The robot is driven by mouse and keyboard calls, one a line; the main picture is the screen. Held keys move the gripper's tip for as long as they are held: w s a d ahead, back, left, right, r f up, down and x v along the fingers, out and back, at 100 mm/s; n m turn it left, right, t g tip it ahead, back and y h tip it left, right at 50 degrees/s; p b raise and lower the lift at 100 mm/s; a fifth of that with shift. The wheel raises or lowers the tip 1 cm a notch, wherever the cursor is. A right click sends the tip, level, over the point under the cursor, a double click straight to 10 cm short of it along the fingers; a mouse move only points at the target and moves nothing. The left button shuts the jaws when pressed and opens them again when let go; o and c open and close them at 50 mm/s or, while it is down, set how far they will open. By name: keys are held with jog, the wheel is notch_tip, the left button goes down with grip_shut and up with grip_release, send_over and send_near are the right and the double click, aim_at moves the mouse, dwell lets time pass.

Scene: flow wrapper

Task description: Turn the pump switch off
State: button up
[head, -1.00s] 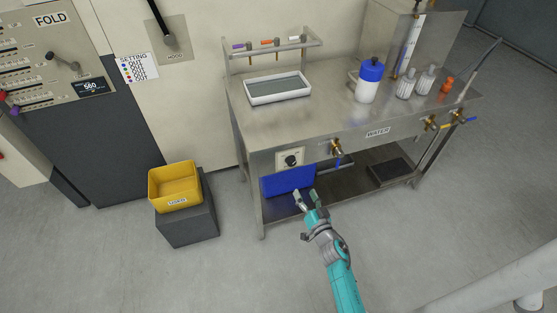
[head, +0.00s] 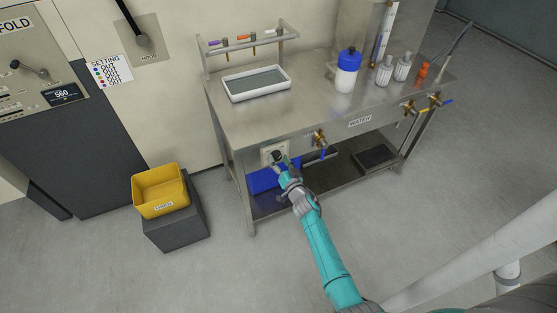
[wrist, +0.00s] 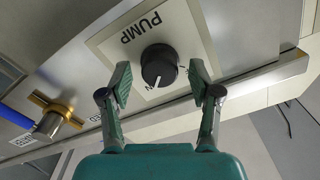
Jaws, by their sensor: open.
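The pump switch (wrist: 159,66) is a round black rotary knob on a light plate marked PUMP (wrist: 190,25) in the wrist view. Marks beside the knob are partly hidden; one reads like "ON". My gripper (wrist: 159,82) is open, with one finger on each side of the knob in the picture; I cannot tell whether the fingers touch it. In the head view my gripper (head: 284,168) is at the switch plate (head: 267,152) on the front of the steel bench (head: 225,125), partly covering the knob.
A brass tap with a blue handle (wrist: 48,122) is left of the plate in the wrist view. A blue box (head: 262,182) sits under the bench. A yellow bin (head: 160,190) stands on a dark block to the left. Open floor lies in front.

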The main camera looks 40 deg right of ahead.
jog(key=shift+w+d, duration=0.1)
jog(key=shift+w, duration=0.2)
jog(key=c, duration=1.1)
jog(key=shift+c, duration=0.2)
